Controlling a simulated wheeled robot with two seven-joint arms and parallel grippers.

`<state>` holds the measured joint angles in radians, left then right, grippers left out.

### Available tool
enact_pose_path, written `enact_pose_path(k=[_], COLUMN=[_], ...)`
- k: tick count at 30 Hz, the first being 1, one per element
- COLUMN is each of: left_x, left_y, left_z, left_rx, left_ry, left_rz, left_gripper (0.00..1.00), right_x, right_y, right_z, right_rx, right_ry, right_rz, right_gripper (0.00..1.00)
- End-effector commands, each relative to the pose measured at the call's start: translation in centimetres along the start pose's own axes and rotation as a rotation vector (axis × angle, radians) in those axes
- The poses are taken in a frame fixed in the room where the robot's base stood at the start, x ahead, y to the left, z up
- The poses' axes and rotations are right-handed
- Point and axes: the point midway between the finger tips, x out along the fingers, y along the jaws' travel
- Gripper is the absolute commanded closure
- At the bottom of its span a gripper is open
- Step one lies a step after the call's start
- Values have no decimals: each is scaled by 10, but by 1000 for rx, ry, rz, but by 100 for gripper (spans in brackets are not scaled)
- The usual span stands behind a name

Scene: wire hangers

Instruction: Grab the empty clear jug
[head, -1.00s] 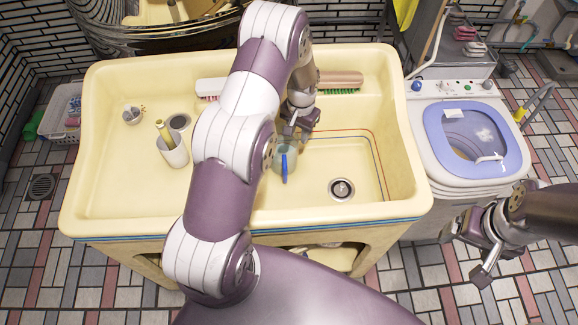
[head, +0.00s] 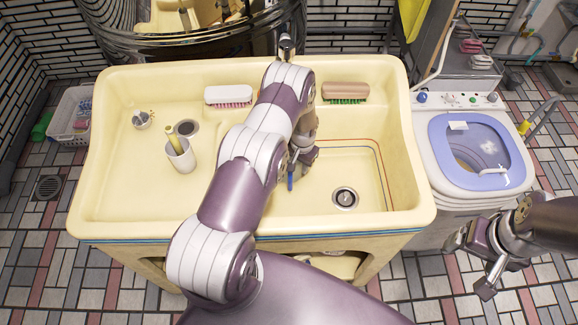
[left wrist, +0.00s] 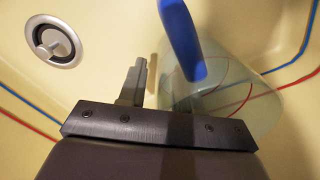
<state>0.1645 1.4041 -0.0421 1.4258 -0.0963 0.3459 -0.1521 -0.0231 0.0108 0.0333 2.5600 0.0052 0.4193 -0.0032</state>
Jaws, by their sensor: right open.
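The clear jug (left wrist: 240,95) with its blue handle (left wrist: 183,40) fills the right of the left wrist view. In the head view its blue handle (head: 290,181) shows below my left gripper (head: 300,160), inside the sink; my arm hides most of the jug. In the left wrist view my left gripper (left wrist: 165,88) has its fingers apart. One finger stands left of the jug; the other is seen through or against its clear wall. Whether they touch it I cannot tell. My right gripper (head: 473,262) is open and empty, outside the sink at right.
The cream sink (head: 110,205) has a drain (head: 345,197) right of the jug. A white brush (head: 228,95) and a brown brush (head: 345,91) lie along its back. A white cup (head: 181,158) stands at left. A washing machine (head: 440,150) stands to the right.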

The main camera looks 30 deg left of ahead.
Motion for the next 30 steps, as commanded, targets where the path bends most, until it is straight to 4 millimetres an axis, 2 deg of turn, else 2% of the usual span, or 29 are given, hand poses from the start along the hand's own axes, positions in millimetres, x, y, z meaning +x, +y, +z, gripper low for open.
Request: enact_pose_path(k=[1, 3, 30], left_x=[0, 0, 0], left_y=[0, 0, 0], left_z=[0, 0, 2], left_rx=[0, 0, -1], left_ry=[0, -1, -4], left_rz=[0, 0, 1], left_gripper=[84, 100, 100], right_x=[0, 0, 0], right_y=[0, 0, 0], right_z=[0, 0, 0], right_rx=[0, 0, 0], right_ry=[0, 0, 0], right_rz=[0, 0, 0], right_gripper=[19, 19, 19])
